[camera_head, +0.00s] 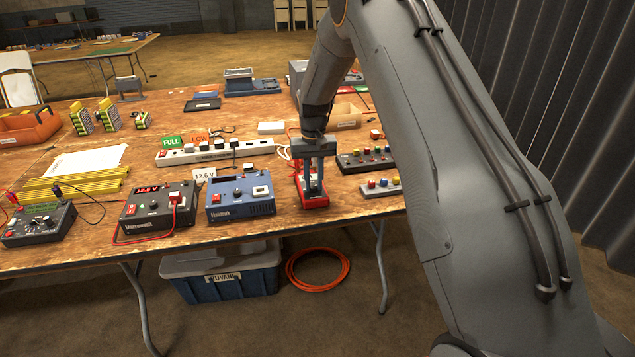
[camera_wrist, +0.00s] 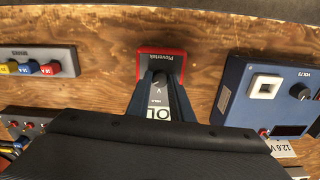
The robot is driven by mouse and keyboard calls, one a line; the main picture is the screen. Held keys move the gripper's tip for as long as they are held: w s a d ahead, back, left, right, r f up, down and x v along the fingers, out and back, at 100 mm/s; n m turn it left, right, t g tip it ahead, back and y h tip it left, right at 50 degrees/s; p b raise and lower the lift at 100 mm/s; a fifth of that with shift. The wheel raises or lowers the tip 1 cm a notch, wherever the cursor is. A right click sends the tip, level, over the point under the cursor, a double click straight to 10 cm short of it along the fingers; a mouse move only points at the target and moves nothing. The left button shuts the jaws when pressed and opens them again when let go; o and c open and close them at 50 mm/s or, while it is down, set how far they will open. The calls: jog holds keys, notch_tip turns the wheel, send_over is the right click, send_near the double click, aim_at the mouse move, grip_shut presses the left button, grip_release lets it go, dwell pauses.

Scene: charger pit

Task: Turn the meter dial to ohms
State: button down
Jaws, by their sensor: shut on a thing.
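The red-framed meter (camera_head: 318,204) lies on the table near its front edge, partly covered by my gripper. In the wrist view the red meter (camera_wrist: 160,53) is upside down, with the name "Mavertek" on its end. Its dark dial (camera_wrist: 159,77) has a light pointer mark and a "V" beside it. A display (camera_wrist: 158,114) seems to read "OL", partly hidden by my wrist. My gripper (camera_head: 313,186) points straight down over the meter, its fingers on either side of the dial and shut on it. The dial's exact setting is too small to read.
A blue charger (camera_head: 241,193) and a dark charger (camera_head: 158,208) stand left of the meter. Small boxes with coloured posts (camera_head: 380,186) lie right of it. A white power strip (camera_head: 214,151) runs behind. The table's front edge is close.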

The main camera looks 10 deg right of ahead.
aim_at(314, 187)
jog(key=shift+m, duration=0.3)
dwell(0.4)
jog(key=c, duration=1.6)
grip_release()
jog(key=shift+o, duration=0.2)
notch_tip(314, 187, up, 8)
jog(key=shift+f+b, duration=0.15)
jog(key=shift+b, duration=0.6)
